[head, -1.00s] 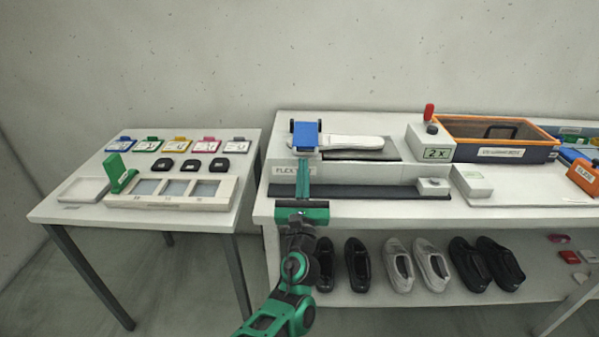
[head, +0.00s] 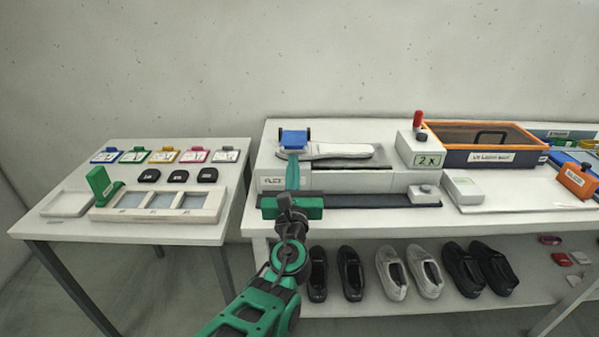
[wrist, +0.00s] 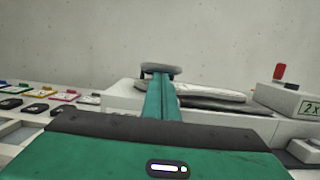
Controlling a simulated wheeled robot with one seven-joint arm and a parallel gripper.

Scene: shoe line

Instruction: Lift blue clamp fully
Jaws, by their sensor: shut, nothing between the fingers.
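The blue clamp (head: 294,138) sits at the left end of the flex test rig (head: 330,180), over the heel end of a pale shoe sole (head: 340,151). Dark round ends show on both sides of it. My gripper (head: 293,157) is shut and empty, its teal fingers pointing up at the clamp's front edge. I cannot tell if they touch it. In the wrist view my fingers (wrist: 161,76) end just below a grey rounded piece (wrist: 161,68).
A grey box with a red knob (head: 418,120) and an orange-rimmed bin (head: 490,136) stand to the right. A side table (head: 50,228) at left holds coloured tags and a tray. Shoes (head: 410,268) are on the lower shelf. The wall is behind.

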